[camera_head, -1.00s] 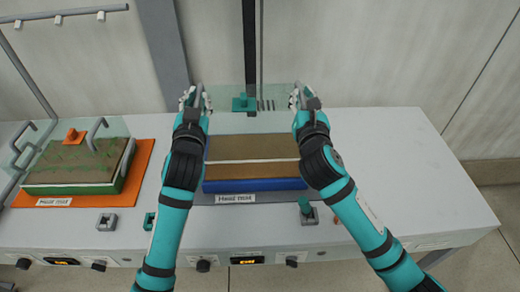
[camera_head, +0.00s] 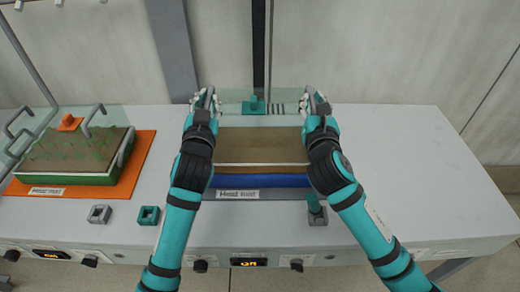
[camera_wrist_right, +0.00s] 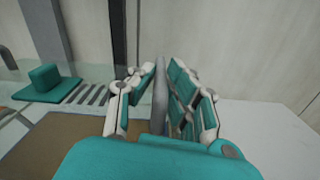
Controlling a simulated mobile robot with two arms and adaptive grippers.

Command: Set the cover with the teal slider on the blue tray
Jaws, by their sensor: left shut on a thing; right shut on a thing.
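The clear cover with the teal slider (camera_head: 253,106) hangs between my two grippers above the far part of the blue tray (camera_head: 260,181). Its slider and dark vent slots also show in the right wrist view (camera_wrist_right: 48,84). My left gripper (camera_head: 205,100) is shut on the cover's left handle. My right gripper (camera_head: 318,102) is shut on its right handle, a grey bar (camera_wrist_right: 160,100) between the fingers in the right wrist view.
To the left, a green tray (camera_head: 72,179) on an orange mat (camera_head: 143,150) has a clear cover with an orange slider (camera_head: 70,122). Small grey (camera_head: 100,214) and teal (camera_head: 149,215) blocks stand at the front. The bench right of my right arm is clear.

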